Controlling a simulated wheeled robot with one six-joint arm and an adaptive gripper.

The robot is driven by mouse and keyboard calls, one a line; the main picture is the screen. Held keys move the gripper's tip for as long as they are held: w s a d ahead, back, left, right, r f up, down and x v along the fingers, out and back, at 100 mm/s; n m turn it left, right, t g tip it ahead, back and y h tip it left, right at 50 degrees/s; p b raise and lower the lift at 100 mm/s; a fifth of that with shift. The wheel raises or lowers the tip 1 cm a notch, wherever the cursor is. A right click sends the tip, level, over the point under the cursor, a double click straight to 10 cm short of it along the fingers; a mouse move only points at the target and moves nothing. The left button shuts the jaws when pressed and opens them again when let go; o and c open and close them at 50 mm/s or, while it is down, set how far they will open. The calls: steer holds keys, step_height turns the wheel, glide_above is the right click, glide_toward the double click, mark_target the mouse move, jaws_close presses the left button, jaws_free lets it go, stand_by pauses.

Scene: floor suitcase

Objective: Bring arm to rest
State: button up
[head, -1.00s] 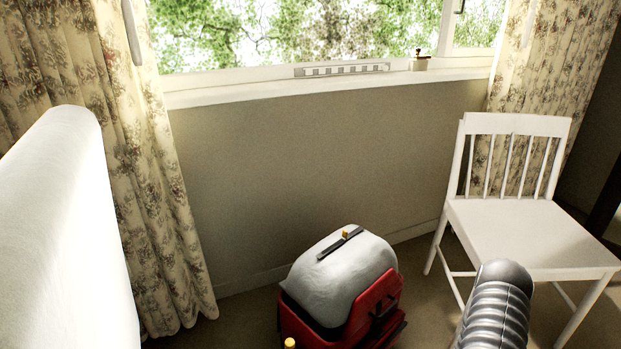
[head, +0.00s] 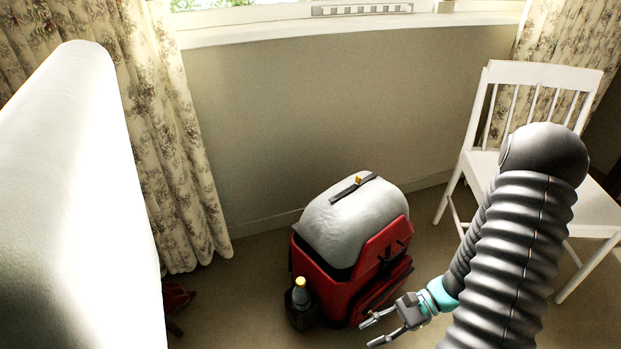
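My gripper (head: 371,333) is at the lower middle of the head view, at the end of my dark ribbed arm. Its two fingers are spread apart with nothing visible between them. It points left, just right of and in front of the red backpack (head: 325,274); whether it touches the pack cannot be told. A grey-white rounded bundle (head: 345,222) fills the top of the pack, with a dark strip (head: 352,188) and a small yellow-orange piece on it. A bottle with a yellow cap (head: 301,293) sits at the pack's left side.
A white chair (head: 585,204) stands at the right, partly behind my arm. A large white padded surface (head: 80,200) fills the left. A floral curtain (head: 180,140) hangs beside it. A small red item (head: 177,297) lies on the floor. Carpet is clear behind the pack.

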steer(key=d+r+n+t+h, duration=0.25)
steer(key=r+n+h, duration=0.25)
steer(key=r, duration=0.3)
steer(key=d+r+n+t+h, duration=0.1)
steer(key=d+r+n+h, duration=0.2)
steer(key=r+n+h, duration=0.45)
steer(key=s+a+r+t, duration=0.1)
steer(key=a+r+t, duration=0.1)
steer(key=r, duration=0.6)
steer(key=s+a+r+t, duration=0.2)
steer(key=r+t, duration=0.2)
steer(key=r, duration=0.3)
steer(key=shift+s+a+r+n, duration=0.2)
steer(key=shift+r+n, duration=0.15)
